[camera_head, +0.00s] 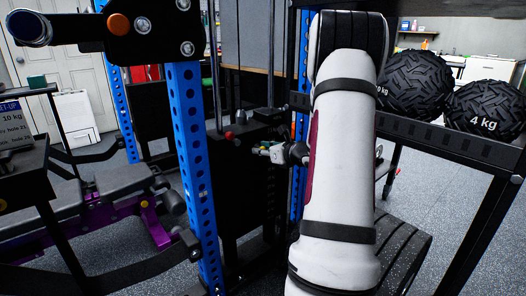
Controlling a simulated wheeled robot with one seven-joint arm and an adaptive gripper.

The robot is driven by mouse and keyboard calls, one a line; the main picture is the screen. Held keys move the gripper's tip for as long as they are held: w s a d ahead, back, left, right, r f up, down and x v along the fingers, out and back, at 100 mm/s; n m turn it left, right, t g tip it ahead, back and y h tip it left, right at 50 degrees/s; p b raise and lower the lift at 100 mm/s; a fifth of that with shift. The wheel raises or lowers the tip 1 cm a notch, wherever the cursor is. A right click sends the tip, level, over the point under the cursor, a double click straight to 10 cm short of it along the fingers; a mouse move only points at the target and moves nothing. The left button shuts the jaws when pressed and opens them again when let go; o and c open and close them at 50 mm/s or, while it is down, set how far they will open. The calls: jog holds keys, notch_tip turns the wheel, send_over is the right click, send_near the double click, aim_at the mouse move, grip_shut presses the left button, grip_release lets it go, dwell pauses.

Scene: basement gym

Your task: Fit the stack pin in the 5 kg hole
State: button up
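The black weight stack (248,185) stands in the middle, behind the blue upright, with guide rods rising from it. Its holes and weight numbers are too dark and small to read, so I cannot pick out the 5 kg hole. My white arm covers the area right of the stack. My gripper (275,152) shows only in part, left of the arm, in front of the upper stack. Whether its fingers are open or shut is too small to tell. A small red knob (229,135) shows at the stack's top left. I cannot tell whether it is the stack pin.
A blue drilled upright (190,150) stands close on the left. A purple-framed bench (150,215) is behind it. Black balls, one marked 4 kg (490,110), sit on a rack (450,143) at right.

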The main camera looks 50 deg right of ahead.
jog(key=shift+o, duration=0.8)
jog(key=v, duration=1.2)
